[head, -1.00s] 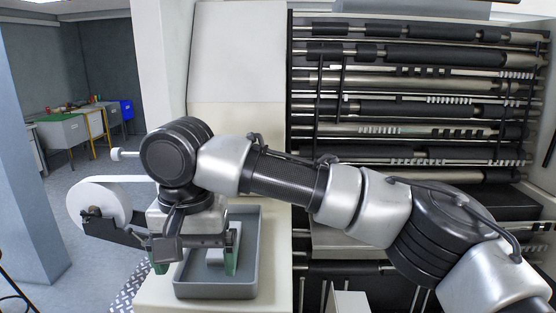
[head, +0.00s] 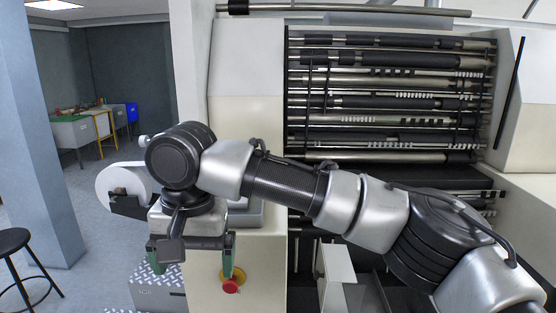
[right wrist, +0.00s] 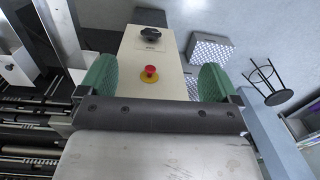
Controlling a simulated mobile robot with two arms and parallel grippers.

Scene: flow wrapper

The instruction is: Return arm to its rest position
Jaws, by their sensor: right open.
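My right arm reaches across the head view from the right. Its right gripper (head: 190,262) points down with green fingers spread apart and nothing between them. In the head view it hangs before the cream cabinet (head: 258,262), left of and above a red button on a yellow base (head: 231,286). In the right wrist view the open gripper (right wrist: 156,78) frames the red button (right wrist: 150,71), which lies beyond the fingers. My left gripper is not in view.
The wrapper's dark rollers (head: 390,95) stand behind my arm. Open floor lies between.

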